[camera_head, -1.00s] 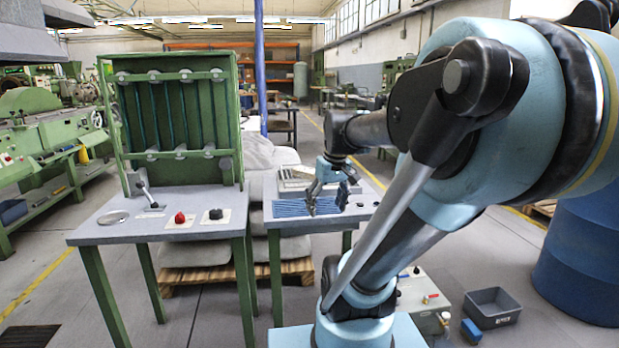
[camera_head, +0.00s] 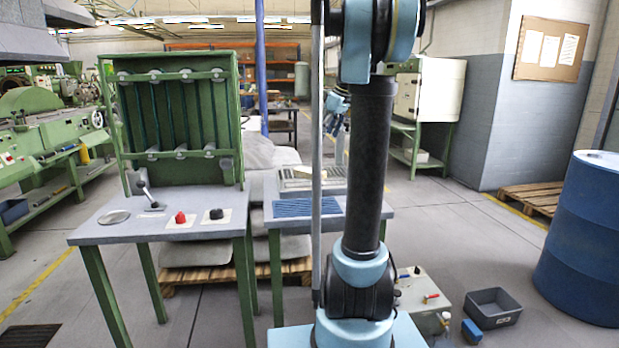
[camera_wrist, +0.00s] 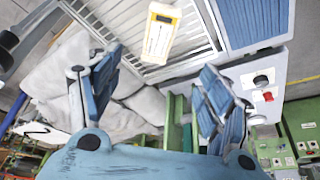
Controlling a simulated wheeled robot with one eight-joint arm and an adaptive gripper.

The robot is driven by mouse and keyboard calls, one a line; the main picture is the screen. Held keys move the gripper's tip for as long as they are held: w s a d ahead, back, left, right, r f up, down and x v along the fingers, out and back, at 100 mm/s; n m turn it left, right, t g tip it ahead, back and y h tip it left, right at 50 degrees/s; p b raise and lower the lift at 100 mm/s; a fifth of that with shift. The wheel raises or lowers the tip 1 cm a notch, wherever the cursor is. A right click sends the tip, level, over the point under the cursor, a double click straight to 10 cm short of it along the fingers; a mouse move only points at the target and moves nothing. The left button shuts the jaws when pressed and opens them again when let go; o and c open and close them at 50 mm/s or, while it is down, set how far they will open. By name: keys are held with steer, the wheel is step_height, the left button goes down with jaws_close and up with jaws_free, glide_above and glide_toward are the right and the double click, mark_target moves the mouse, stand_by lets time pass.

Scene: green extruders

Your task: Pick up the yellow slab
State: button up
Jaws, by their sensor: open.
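The yellow slab (camera_wrist: 162,32), pale on its face with yellow at its edges, shows near the top middle of the wrist view. It lies on or over a light slatted tray (camera_wrist: 203,48). My gripper (camera_wrist: 160,75) is open with nothing between its two blue fingers. The slab is beyond the fingertips and apart from them. In the head view my upright arm hides most of the gripper, and I cannot make out the slab there. The slatted tray (camera_head: 297,180) stands on the small grey table (camera_head: 283,221).
A blue ribbed mat (camera_head: 292,208) lies in front of the tray. A green rack (camera_head: 180,120) stands on the left table, with a red knob (camera_head: 181,217) and a black knob (camera_head: 215,213). A blue barrel (camera_head: 588,240) and grey bin (camera_head: 493,307) stand at right.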

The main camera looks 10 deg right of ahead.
glide_above(310, 170)
steer(key=s+d, duration=0.2)
step_height(310, 170, down, 11)
steer(key=shift+s+f, duration=0.1)
steer(key=shift+s, duration=0.05)
steer(key=shift+x, duration=2.6)
steer(key=shift+a, duration=0.2)
steer(key=shift+c, duration=0.3)
steer(key=c, duration=1.4)
